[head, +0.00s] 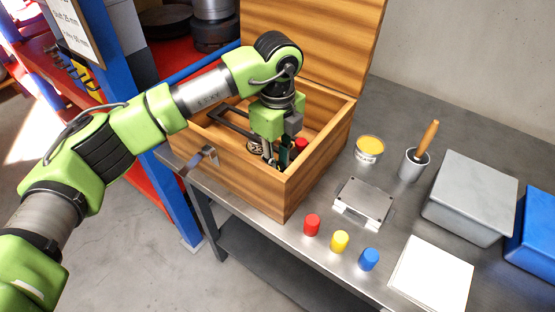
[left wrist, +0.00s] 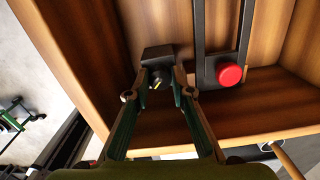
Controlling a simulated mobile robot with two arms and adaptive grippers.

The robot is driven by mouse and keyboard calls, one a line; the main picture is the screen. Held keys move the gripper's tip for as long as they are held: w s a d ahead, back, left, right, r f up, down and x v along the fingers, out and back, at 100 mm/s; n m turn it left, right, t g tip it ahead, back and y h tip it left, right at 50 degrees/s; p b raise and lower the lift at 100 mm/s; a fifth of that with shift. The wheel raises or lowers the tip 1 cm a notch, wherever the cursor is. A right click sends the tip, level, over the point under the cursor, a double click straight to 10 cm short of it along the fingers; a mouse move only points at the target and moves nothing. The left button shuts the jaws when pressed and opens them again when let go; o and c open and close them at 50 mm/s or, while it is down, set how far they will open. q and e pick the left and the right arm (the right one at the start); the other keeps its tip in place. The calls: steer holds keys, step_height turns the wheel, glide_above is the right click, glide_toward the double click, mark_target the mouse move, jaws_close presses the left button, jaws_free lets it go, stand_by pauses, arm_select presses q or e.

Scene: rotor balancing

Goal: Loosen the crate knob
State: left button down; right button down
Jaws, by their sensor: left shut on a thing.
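The wooden crate (head: 310,180) stands open on the bench, its lid (head: 320,40) raised at the back. A red knob (left wrist: 230,75) sits on a black frame (left wrist: 206,30) inside the crate. In the head view the red knob (head: 301,144) shows just right of my gripper. My left gripper (head: 272,158) reaches down into the crate. What the block belongs to is unclear.
Right of the crate are red (head: 312,225), yellow (head: 340,241) and blue (head: 369,259) caps, a metal plate (head: 363,203), a yellow tin (head: 370,149), a cup with a brush (head: 412,164), and grey (head: 470,195) and blue (head: 537,225) bins. A metal latch (head: 200,160) juts from the crate.

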arm_select(q)
steer(key=c, duration=1.8)
jaws_free()
step_height(320, 180, up, 12)
steer(key=shift+r, duration=0.1)
